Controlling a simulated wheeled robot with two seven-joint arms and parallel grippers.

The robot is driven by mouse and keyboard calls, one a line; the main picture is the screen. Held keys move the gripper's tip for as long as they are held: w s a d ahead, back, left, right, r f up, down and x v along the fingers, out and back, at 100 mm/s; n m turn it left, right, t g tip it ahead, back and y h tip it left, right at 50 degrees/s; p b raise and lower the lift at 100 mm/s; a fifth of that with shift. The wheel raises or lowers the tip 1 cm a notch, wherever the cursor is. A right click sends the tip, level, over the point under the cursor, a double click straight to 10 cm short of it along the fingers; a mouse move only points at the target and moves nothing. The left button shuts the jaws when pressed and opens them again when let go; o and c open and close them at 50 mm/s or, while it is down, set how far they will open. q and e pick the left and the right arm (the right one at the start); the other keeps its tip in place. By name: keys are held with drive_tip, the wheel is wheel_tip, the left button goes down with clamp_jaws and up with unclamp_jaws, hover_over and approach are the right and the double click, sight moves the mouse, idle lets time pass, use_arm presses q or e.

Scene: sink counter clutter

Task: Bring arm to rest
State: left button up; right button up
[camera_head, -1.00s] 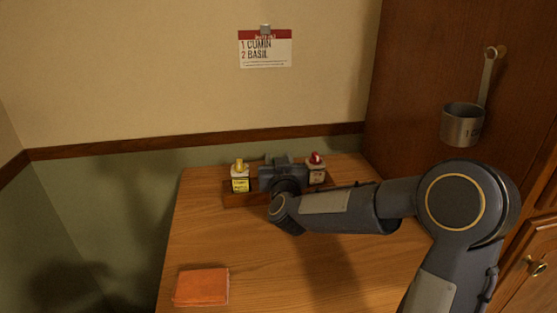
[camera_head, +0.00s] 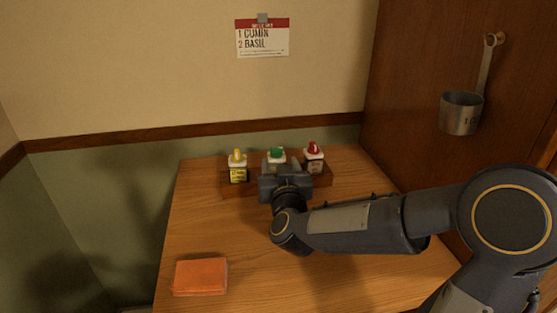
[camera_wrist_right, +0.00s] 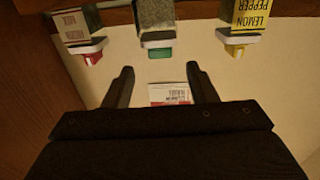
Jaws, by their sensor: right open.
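My right gripper (camera_head: 280,172) is in front of the small wooden rack (camera_head: 238,190) on the table. In the right wrist view its two fingers (camera_wrist_right: 161,88) are apart with nothing between them. Three spice bottles stand in the rack: one with a yellow cap (camera_head: 237,168) at left, one with a green cap (camera_head: 277,154) in the middle, one with a red cap (camera_head: 313,157) at right. My gripper partly hides the middle bottle. The right wrist view shows the bottles upside down, with a lemon pepper label (camera_wrist_right: 251,14) on one. My left gripper is not in view.
An orange cloth or pad (camera_head: 201,277) lies at the table's front left. A metal cup (camera_head: 461,113) hangs on the wooden cabinet at right. A card (camera_head: 262,38) reading cumin and basil is on the wall. The table (camera_head: 205,225) is clear at left centre.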

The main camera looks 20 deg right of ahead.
drive_tip(key=shift+s, duration=0.1)
idle(0.4)
drive_tip(key=s+a+r+n+g+y+p, duration=0.25)
drive_tip(key=s+a+y+p, duration=0.2)
drive_tip(key=s+y, duration=0.3)
drive_tip(key=s+f+g+p, duration=0.1)
drive_tip(key=s+f+g, duration=0.1)
drive_tip(key=s, duration=0.5)
drive_tip(key=s+a+f+g+y+p, duration=0.1)
drive_tip(key=s+f+g, duration=0.1)
drive_tip(key=s+g, duration=0.2)
drive_tip(key=s+f+g+y+p, duration=0.1)
drive_tip(key=s+f+g, duration=0.1)
drive_tip(key=s, duration=0.8)
drive_tip(key=shift+s+a+m+g+p, duration=0.25)
drive_tip(key=shift+s+a+g+p, duration=0.1)
drive_tip(key=shift+s+g+p, duration=0.1)
drive_tip(key=shift+w, duration=0.1)
